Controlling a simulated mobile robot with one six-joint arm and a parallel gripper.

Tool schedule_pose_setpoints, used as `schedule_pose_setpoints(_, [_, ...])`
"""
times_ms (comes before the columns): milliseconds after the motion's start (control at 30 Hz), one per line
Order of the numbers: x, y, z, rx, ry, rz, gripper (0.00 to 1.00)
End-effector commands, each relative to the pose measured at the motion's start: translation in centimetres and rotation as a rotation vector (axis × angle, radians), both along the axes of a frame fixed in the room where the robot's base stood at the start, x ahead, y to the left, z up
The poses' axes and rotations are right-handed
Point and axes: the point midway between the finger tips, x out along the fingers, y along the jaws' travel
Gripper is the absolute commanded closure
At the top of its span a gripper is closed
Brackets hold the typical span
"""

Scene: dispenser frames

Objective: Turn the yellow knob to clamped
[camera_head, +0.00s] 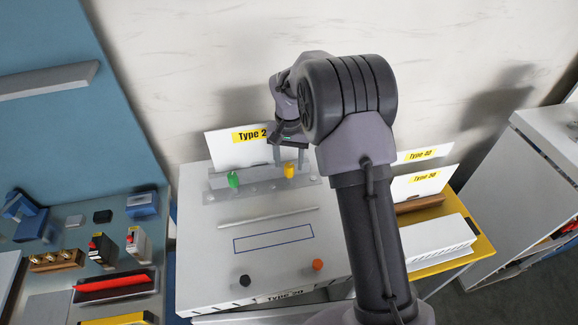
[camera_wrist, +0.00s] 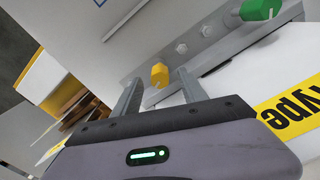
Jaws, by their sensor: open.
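The yellow knob (camera_head: 289,170) sits on a grey metal rail (camera_head: 262,187) at the back of the white dispenser top. It also shows in the wrist view (camera_wrist: 159,76), on the rail and just beyond my fingertips. A green knob (camera_head: 233,180) is on the same rail to its left; in the wrist view it is at the upper right (camera_wrist: 258,10). My gripper (camera_head: 289,160) is above and behind the yellow knob. In the wrist view my gripper (camera_wrist: 158,88) is open and empty, its two fingers on either side of the line to the yellow knob.
A "Type 2" sign panel (camera_head: 238,147) stands behind the rail. A thin rod (camera_head: 268,217) lies in front of it. A black knob (camera_head: 245,280) and an orange knob (camera_head: 317,265) are near the front edge. A tool bench (camera_head: 60,250) is at left, a yellow shelf (camera_head: 481,248) at right.

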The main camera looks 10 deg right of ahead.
Motion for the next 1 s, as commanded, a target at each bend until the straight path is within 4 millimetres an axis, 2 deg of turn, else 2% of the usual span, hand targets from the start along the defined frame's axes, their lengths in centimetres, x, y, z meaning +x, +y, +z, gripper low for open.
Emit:
schedule_pose_setpoints(200, [0.0,0.0,-2.5,-0.001,0.0,0.0,0.5])
schedule_pose_setpoints(533, [0.0,0.0,-3.0,0.0,-0.001,0.0,0.5])
schedule_pose_setpoints(700, [0.0,0.0,-3.0,0.0,-0.001,0.0,0.83])
schedule_pose_setpoints(800, [0.0,0.0,-2.9,0.0,-0.001,0.001,1.0])
schedule_pose_setpoints(1000, [0.0,0.0,-2.9,0.0,-0.001,0.008,1.0])
